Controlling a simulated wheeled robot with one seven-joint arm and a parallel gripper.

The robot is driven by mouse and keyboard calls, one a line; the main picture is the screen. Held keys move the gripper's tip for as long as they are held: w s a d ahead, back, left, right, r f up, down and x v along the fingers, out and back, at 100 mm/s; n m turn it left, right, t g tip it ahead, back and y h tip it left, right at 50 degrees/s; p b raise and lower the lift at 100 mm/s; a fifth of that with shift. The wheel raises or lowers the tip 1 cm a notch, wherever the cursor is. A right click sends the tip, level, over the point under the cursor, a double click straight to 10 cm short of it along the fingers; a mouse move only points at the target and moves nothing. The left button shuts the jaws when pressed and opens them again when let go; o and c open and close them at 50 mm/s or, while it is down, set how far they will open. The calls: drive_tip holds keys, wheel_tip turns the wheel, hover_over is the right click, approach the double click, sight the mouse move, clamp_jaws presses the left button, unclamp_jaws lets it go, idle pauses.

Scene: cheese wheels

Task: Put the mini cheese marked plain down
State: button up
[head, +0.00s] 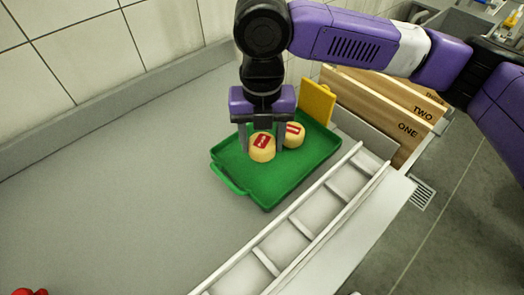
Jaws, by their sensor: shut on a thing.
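My gripper (261,143) points down over the green tray (235,184). It is shut on a small yellow cheese wheel (262,155) with a red label on top, with one finger on each side. The cheese is at or just above the tray floor; I cannot tell if it touches. A second small cheese (294,141), also with a red label, is in the tray just to the right, close to the right finger. The label words are too small to read, so I cannot tell which cheese is marked plain.
A yellow slab (317,101) stands upright at the tray's back right. Wooden dividers marked ONE (380,118) and TWO (400,97) stand to the right. A white slotted rack (290,240) runs along the counter's front.

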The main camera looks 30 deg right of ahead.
sight(262, 153)
drive_tip(key=shift+f, duration=2.1)
drive_tip(key=shift+f, duration=0.1)
drive_tip(key=o, duration=1.6)
wheel_tip(262, 153, up, 12)
drive_tip(key=shift+r, duration=0.15)
drive_tip(key=shift+s, duration=0.1)
